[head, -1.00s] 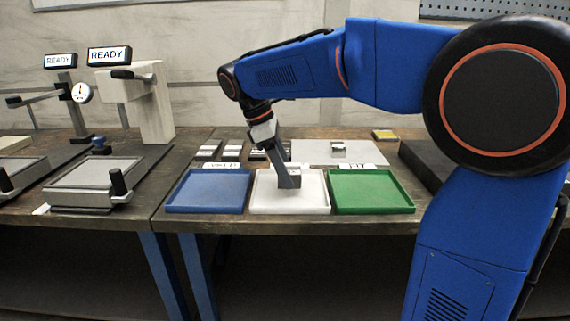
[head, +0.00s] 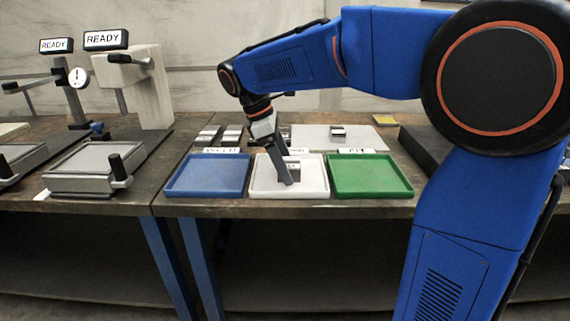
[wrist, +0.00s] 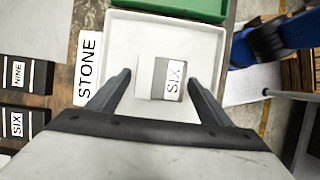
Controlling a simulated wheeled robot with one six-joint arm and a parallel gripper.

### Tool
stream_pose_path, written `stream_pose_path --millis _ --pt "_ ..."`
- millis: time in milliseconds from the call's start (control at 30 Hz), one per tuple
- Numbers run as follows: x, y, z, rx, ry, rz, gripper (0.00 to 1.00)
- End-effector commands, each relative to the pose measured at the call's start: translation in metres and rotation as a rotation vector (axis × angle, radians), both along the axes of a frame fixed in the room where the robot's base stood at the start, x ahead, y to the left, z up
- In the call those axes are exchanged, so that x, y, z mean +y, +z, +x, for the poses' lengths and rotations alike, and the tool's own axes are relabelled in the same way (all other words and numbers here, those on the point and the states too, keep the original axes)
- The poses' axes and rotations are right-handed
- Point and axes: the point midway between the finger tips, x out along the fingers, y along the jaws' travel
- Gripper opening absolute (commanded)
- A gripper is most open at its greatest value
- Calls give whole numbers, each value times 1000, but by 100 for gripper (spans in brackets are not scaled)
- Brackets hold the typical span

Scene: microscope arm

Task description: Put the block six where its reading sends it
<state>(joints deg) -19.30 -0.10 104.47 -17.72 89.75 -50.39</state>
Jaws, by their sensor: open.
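The block six (wrist: 158,78) is grey-white with a dark band and a white SIX label. It sits in the white tray (wrist: 140,30), beside the card reading STONE (wrist: 88,68). My gripper (wrist: 160,77) is open, with one finger on each side of the block and a gap visible to each finger. In the head view my gripper (head: 287,180) reaches down into the white tray (head: 262,186), partly hiding the block (head: 293,165). A dark piece with a SIX label (wrist: 17,123) also lies outside the tray, next to one labelled NINE (wrist: 17,75).
A blue tray (head: 207,190) and a green tray (head: 370,188) flank the white one. Behind lies a grey plate (head: 312,143) with a small block (head: 338,133). Two instruments with READY displays (head: 102,39) (head: 56,45) stand at left.

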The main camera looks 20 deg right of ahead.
Motion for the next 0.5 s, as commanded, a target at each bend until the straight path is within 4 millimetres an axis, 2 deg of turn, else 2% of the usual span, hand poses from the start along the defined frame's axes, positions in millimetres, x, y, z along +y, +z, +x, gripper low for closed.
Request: stream_pose_path --millis 167,267,500 --pt "2 8 1 0 0 0 73" --pt "8 20 3 -2 2 0 73" --pt "25 64 9 -2 2 1 73"
